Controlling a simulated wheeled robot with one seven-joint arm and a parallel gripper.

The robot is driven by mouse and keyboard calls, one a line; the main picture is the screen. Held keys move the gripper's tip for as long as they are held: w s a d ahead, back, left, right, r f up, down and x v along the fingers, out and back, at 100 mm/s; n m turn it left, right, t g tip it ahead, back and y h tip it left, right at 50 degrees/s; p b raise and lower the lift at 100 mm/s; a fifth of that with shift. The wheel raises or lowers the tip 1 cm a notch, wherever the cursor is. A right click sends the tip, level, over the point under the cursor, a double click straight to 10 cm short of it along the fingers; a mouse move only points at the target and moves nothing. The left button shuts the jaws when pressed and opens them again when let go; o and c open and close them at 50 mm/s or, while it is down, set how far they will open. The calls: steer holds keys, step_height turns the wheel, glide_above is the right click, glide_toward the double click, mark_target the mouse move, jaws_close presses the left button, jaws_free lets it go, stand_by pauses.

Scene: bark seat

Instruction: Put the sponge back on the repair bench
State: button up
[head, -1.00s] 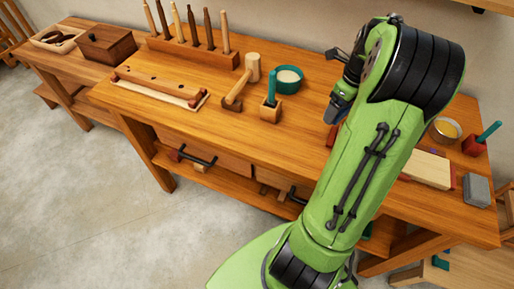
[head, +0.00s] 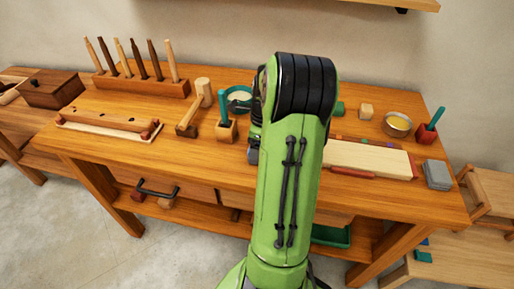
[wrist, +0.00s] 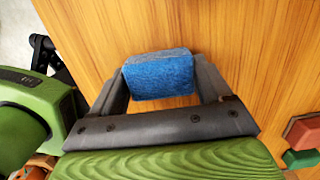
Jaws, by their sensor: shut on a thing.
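The blue sponge (wrist: 160,75) is between the two fingers of my gripper (wrist: 163,78) in the wrist view. The gripper is shut on it, with a finger against each side. Wood grain of the repair bench (wrist: 225,30) shows behind and below the sponge; I cannot tell whether the sponge touches it. In the head view the bench (head: 205,160) runs across the picture. My arm stands over its middle and hides the sponge and most of the gripper there.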

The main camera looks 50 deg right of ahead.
steer(key=o, duration=0.9)
steer(key=shift+c, duration=0.2)
